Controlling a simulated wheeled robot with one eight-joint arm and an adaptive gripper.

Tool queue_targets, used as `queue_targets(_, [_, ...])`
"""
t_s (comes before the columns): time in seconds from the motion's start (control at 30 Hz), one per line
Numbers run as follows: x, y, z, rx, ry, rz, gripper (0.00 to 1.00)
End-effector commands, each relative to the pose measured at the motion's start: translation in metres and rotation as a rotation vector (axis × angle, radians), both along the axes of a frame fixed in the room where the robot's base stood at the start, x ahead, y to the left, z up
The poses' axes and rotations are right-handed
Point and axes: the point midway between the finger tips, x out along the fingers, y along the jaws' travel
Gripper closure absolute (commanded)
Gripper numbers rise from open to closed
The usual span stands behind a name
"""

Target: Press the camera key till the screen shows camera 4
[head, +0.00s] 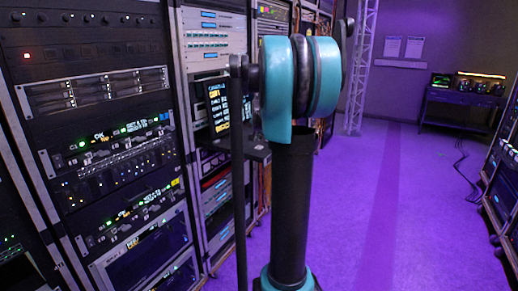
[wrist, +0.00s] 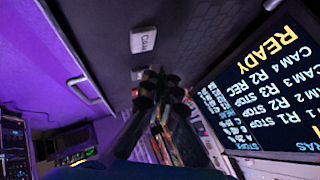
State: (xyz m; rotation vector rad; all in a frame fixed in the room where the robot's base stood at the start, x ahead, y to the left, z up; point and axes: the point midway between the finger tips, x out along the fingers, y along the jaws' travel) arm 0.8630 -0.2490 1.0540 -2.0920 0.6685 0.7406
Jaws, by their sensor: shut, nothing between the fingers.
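A white key (wrist: 143,40) with a label that reads like "CAM" sits on a dark panel in the wrist view. A lit screen (wrist: 262,85) at the right, turned on its side, shows yellow "READY" and white rows with CAM 4, CAM 3, REC and STOP; which camera is selected I cannot tell. The screen also shows in the head view (head: 218,104), too small to read. My gripper (wrist: 160,80) is shut and empty, its dark fingertips below the key in the picture; contact with the key is not visible. The head view hides the gripper behind my arm.
Tall equipment racks (head: 110,150) line the left side. A dark shelf (head: 255,150) juts out below the screen. A metal truss (head: 361,65) and a bench with devices (head: 462,97) stand farther back. The purple floor to the right is open.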

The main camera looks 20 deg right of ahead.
Motion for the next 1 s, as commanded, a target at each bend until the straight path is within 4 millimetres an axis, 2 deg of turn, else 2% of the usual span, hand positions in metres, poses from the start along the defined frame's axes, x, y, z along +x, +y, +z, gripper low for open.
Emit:
queue_targets(0.1, [0.000, 0.000, -0.011, 0.000, 0.000, 0.000, 1.00])
queue_targets(0.3, [0.000, 0.000, -0.019, 0.001, 0.001, 0.001, 1.00])
queue_targets(1.0, [0.000, 0.000, -0.020, 0.001, 0.001, 0.001, 1.00])
